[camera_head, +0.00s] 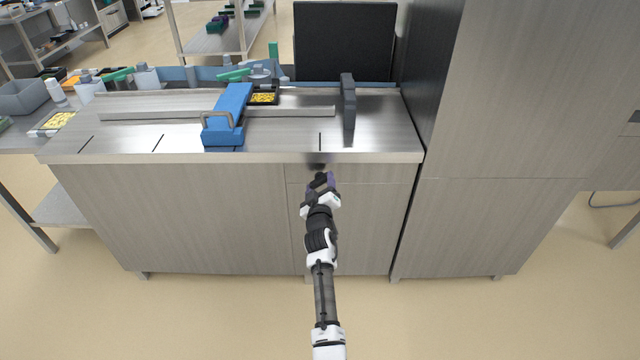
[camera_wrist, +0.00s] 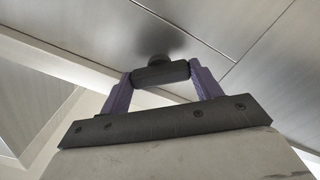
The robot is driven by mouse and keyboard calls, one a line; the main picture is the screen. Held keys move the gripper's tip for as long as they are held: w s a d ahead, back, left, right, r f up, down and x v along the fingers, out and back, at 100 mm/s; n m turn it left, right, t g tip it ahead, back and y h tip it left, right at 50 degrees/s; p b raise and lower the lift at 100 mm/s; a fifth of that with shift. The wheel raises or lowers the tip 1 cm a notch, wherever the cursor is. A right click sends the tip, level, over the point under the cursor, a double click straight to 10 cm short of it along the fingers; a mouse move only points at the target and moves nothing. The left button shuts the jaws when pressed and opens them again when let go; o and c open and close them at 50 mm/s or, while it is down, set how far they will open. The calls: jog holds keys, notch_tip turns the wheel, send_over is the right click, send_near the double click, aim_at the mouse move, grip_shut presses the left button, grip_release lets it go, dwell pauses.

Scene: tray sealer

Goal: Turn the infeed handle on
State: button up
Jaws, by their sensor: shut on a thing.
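A dark bar-shaped handle (camera_wrist: 160,72) with a round base (camera_wrist: 157,48) sits on a grey metal panel in the wrist view. I take it to be the infeed handle; no label shows. My gripper (camera_head: 322,178) is at the cabinet front, just below the worktop's front edge, in the head view. Its two purple fingers are shut on the ends of the bar, one at each side. In the head view my gripper hides most of the handle. The bar lies roughly level across the wrist view.
The steel worktop (camera_head: 280,141) overhangs the cabinet front (camera_head: 215,215). On it are a blue block with a metal grip (camera_head: 231,105), an upright dark plate (camera_head: 348,105) and a black tray of yellow food (camera_head: 263,97). A tall cabinet (camera_head: 510,150) stands at the right. The floor in front is clear.

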jog(key=n+p, duration=0.1)
jog(key=n, duration=0.4)
jog(key=shift+n, duration=0.3)
jog(key=shift+n+p, duration=0.7)
jog(key=shift+n, duration=1.5)
jog(key=o, duration=1)
jog(key=shift+s+p, duration=3.45)
jog(key=shift+s, duration=3.45)
